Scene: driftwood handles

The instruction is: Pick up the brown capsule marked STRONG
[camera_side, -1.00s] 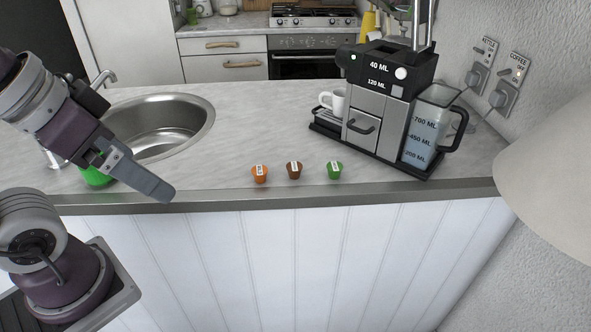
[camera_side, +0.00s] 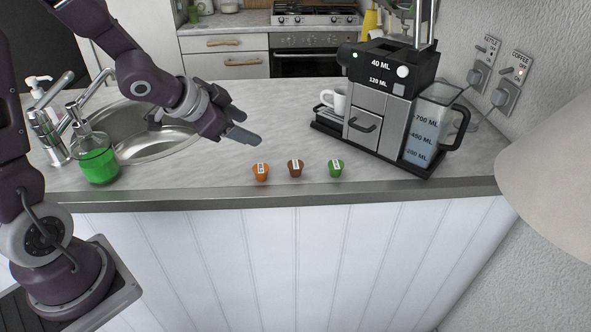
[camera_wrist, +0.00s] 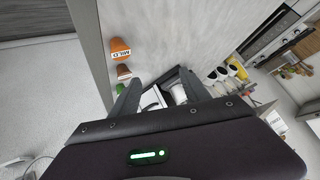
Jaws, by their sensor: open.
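The brown capsule (camera_side: 295,169) stands on the counter near its front edge, between an orange capsule (camera_side: 261,173) on its left and a green capsule (camera_side: 335,169) on its right. Its label is too small to read. My gripper (camera_side: 248,127) is open and empty, above the counter, up and left of the capsules. In the wrist view my gripper (camera_wrist: 161,88) has its fingers spread. The brown capsule (camera_wrist: 124,72) shows beyond the left finger, below the orange capsule (camera_wrist: 120,49), which reads MILD. The green capsule (camera_wrist: 120,89) is partly hidden by that finger.
A coffee machine (camera_side: 379,98) with a white cup (camera_side: 338,103) and a water tank (camera_side: 425,130) stands at the right of the counter (camera_side: 210,172). A sink (camera_side: 150,150) and a green soap bottle (camera_side: 98,160) are at left. Counter around the capsules is clear.

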